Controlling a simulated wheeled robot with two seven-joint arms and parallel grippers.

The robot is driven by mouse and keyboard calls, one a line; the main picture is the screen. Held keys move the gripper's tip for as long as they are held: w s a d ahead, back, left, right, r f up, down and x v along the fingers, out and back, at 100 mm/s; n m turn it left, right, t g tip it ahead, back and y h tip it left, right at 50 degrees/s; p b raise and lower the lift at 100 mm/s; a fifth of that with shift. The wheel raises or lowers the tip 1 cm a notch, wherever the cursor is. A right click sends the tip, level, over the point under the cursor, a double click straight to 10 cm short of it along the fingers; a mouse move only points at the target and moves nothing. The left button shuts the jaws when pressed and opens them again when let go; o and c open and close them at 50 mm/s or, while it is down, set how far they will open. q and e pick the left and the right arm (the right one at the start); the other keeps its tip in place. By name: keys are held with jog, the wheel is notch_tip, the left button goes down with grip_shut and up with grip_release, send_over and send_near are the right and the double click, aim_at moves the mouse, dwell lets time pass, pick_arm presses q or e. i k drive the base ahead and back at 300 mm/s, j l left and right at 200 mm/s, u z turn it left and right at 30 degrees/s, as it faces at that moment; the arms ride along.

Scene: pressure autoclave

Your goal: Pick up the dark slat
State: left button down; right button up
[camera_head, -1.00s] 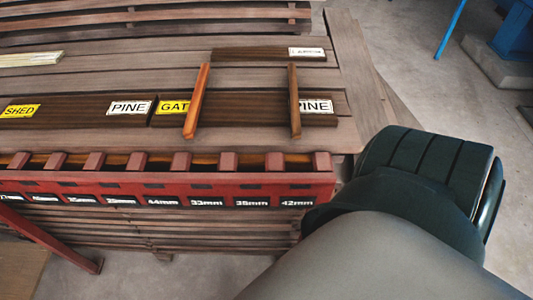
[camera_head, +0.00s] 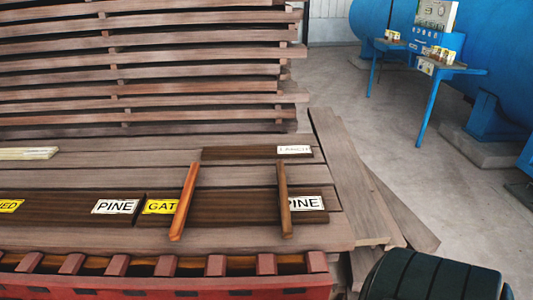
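The dark slat (camera_head: 284,200) is a narrow brown stick lying across the boards of the timber stack, right of a lighter orange-brown slat (camera_head: 184,200). It rests over a dark board and partly covers the left edge of the right-hand PINE label (camera_head: 307,203). Its near end points toward the red rack. Neither gripper shows in the head view. Only a dark rounded part of my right arm shows at the bottom right, apart from the slat.
A red slotted rack (camera_head: 190,287) runs along the near edge of the stack. Dark labelled boards (camera_head: 235,206) lie under the slats. Stacked planks (camera_head: 140,60) rise behind. Blue machinery and a blue stand (camera_head: 432,105) are at the back right, with open concrete floor before them.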

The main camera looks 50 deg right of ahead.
aim_at(252, 152)
jog(key=z, duration=1.55)
jog(key=i+j, duration=0.2)
jog(key=i, duration=0.35)
